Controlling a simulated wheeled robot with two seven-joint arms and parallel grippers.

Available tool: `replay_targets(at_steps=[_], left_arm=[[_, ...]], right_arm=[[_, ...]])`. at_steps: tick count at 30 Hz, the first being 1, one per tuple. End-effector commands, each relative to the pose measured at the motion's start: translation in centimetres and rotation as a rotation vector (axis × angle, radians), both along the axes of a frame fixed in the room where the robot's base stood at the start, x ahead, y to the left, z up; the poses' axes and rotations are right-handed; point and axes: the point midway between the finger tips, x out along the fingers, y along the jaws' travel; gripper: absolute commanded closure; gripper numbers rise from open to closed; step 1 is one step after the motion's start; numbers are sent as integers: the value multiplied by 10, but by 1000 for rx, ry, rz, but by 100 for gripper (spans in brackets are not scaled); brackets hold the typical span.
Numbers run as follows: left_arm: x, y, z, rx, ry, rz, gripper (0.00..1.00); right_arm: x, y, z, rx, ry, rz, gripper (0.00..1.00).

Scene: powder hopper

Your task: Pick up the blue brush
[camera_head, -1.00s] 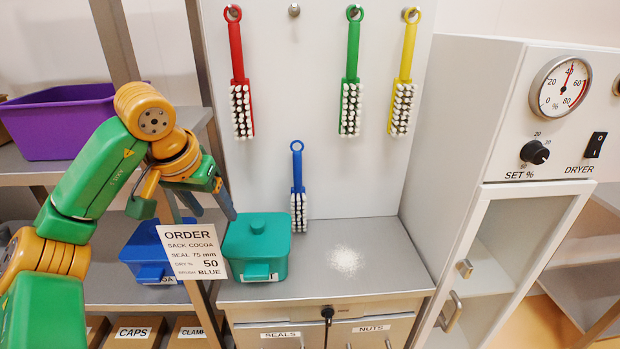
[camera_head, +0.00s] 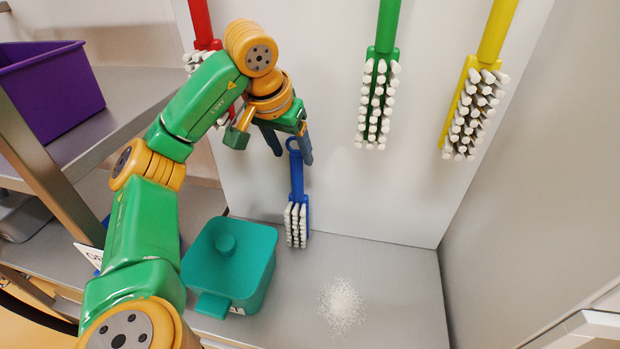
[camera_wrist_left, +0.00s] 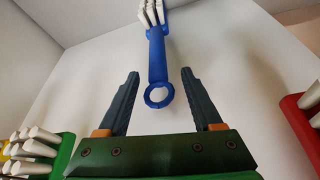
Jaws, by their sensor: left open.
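The blue brush (camera_head: 297,190) stands upright on the grey bench top against the white back panel, bristles down and ring up. My left gripper (camera_head: 292,160) is open at the top of the brush, close to its ring. In the left wrist view the brush handle (camera_wrist_left: 157,60) lies between the two open fingers (camera_wrist_left: 158,78), with the ring (camera_wrist_left: 159,95) nearer the palm. I cannot tell whether the fingers touch it; they look apart from the handle. My right gripper is not in view.
A teal lidded box (camera_head: 229,262) stands left of the brush. White powder (camera_head: 342,305) lies on the bench (camera_head: 395,275) to the right. Red (camera_head: 200,30), green (camera_head: 380,75) and yellow (camera_head: 478,90) brushes hang above. A purple bin (camera_head: 50,90) sits on the left shelf.

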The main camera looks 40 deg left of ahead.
Motion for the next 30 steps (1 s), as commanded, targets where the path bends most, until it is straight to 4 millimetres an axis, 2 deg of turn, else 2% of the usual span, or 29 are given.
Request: replay_targets(at_steps=[6, 9, 15, 16, 23, 30], left_arm=[[17, -1, -37, 0, 6, 0, 33], [21, 1, -49, 0, 4, -1, 33], [23, 1, -51, 0, 0, -1, 33], [23, 1, -51, 0, 0, -1, 36], [23, 1, -51, 0, 0, -1, 98], [23, 0, -51, -1, 0, -1, 100]], right_arm=[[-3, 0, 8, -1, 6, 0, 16], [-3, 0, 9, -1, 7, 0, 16], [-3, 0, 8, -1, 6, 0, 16], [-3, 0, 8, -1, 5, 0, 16], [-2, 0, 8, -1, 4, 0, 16], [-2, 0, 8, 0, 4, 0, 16]])
